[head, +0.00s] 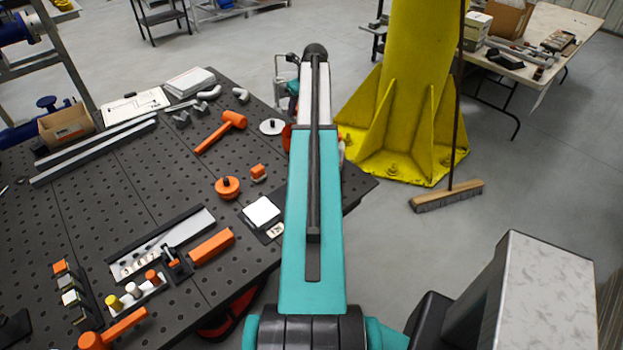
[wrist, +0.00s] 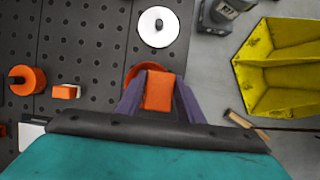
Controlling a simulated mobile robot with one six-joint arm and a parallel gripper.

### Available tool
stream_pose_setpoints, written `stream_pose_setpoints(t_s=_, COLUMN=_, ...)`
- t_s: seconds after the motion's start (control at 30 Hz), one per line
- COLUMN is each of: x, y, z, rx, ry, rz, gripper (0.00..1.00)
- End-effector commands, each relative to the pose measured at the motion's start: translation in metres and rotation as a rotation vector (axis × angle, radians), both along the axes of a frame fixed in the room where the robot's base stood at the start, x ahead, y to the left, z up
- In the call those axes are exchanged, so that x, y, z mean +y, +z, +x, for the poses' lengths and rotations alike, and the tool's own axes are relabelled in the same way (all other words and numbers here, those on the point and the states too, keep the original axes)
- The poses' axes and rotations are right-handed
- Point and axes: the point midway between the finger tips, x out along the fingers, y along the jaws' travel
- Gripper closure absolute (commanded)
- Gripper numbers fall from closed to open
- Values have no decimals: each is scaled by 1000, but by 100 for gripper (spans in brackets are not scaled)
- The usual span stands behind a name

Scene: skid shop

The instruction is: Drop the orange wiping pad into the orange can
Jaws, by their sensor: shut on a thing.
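In the wrist view my gripper (wrist: 158,84) is shut on the orange wiping pad (wrist: 158,92), a small orange block between its two dark fingers. A round orange rim, which looks like the orange can (wrist: 134,71), shows just beyond the pad. The pad and fingers cover most of it, so I cannot tell whether the pad is over its opening. In the head view my arm hides the gripper and pad; an orange edge of the can (head: 287,137) shows beside the arm.
A white disc with a dark knob (head: 271,127) lies just beyond the can. An orange knobbed round piece (head: 228,187) and a small orange-and-white block (head: 258,172) stand left of my arm. An orange mallet (head: 222,131) lies farther back. A yellow column (head: 415,90) stands right of the table.

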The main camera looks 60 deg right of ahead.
Motion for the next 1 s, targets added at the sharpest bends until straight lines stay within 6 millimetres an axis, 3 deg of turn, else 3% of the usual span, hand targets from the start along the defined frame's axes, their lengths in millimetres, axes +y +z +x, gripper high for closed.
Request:
stream_pose_setpoints(t_s=0.23, x=0, y=-16, z=0, rx=0, ry=0, rz=0, gripper=87)
stream_pose_setpoints(t_s=0.6, x=0, y=-19, z=0, rx=0, ry=0, rz=0, gripper=87)
stream_pose_setpoints(t_s=0.63, x=0, y=-18, z=0, rx=0, ry=0, rz=0, gripper=65)
stream_pose_setpoints(t_s=0.73, x=0, y=-18, z=0, rx=0, ry=0, rz=0, gripper=48)
stream_pose_setpoints(t_s=1.0, x=0, y=-19, z=0, rx=0, ry=0, rz=0, gripper=44)
